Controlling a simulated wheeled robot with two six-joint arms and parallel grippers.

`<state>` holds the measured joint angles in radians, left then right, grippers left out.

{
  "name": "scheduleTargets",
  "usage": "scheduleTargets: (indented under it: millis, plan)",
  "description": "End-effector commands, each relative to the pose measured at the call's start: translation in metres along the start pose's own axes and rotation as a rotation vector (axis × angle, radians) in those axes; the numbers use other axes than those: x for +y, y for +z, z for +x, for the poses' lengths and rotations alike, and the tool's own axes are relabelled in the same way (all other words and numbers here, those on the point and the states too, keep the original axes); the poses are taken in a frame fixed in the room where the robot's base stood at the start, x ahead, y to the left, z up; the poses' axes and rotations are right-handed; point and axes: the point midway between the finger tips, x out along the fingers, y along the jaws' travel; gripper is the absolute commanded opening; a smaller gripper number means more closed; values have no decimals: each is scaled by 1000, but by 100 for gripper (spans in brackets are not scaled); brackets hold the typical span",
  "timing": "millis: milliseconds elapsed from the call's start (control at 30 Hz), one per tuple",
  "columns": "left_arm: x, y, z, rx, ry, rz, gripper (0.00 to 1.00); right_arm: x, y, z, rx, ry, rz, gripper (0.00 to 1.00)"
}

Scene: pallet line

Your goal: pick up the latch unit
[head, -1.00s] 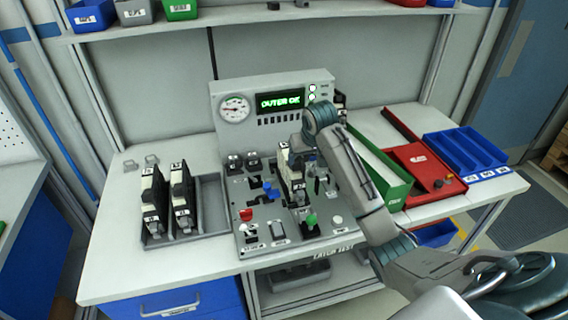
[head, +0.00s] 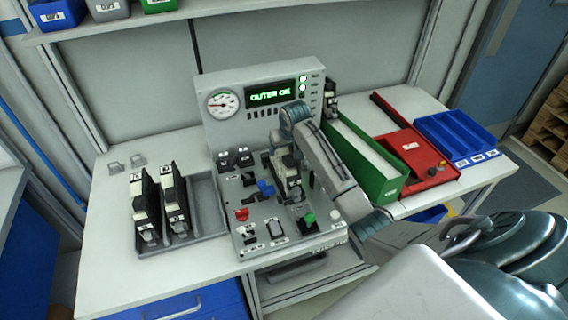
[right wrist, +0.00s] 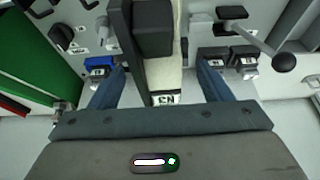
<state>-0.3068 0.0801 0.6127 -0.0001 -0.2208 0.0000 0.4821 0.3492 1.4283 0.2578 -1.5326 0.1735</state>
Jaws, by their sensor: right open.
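A black and cream latch unit (head: 291,186) stands in the test fixture (head: 262,232) at the middle of the bench. My right gripper (right wrist: 158,88) is open, with one blue finger on each side of the latch unit (right wrist: 156,45) in the right wrist view. A gap shows between the unit and each finger. In the head view my right wrist hides the unit's upper part. Two more latch units, one left (head: 146,208) and one right (head: 175,200), stand in a grey tray (head: 208,190) left of the fixture. My left gripper is not in view.
The fixture's panel (head: 232,82) has a gauge and a green display reading "OUTER OK". Levers and knobs, including a red one (head: 241,214) and a green one (head: 308,216), crowd its deck. A green bin (head: 384,183), red tray (head: 432,176) and blue bin (head: 455,140) stand to the right.

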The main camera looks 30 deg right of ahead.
Motion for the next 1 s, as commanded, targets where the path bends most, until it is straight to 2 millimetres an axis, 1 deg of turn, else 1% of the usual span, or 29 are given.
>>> scheduleTargets:
  millis: [33, 67, 133, 200, 333, 500, 533, 667, 700, 767, 800, 900, 1000]
  plan:
    - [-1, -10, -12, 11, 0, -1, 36, 0, -1, 2, -5, 0, 2, 72]
    - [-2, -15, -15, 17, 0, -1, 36, 1, 0, 6, -4, 0, 2, 72]
    - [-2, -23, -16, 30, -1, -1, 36, 0, 0, 17, -3, -1, 2, 72]
    - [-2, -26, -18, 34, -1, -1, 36, 0, 0, 24, -2, -1, 1, 72]
    - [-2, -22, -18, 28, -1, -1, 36, 0, 0, 31, 1, -1, 0, 72]
    - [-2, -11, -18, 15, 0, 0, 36, 0, 1, 31, 1, 0, 0, 72]
    - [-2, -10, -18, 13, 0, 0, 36, 0, 1, 31, 1, 0, 0, 70]
    - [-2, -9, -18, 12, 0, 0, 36, 0, 1, 31, 1, 0, 0, 44]
    - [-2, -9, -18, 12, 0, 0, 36, 0, 1, 31, 1, 0, 0, 36]
    - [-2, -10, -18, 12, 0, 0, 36, 0, 1, 31, 1, 0, 0, 25]
    - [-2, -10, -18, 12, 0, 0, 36, 0, 1, 31, 1, 0, 0, 17]
    - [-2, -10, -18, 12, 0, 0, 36, 1, 1, 31, 1, 0, 0, 0]
    - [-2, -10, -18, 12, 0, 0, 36, 0, 0, 30, 3, 0, 0, 0]
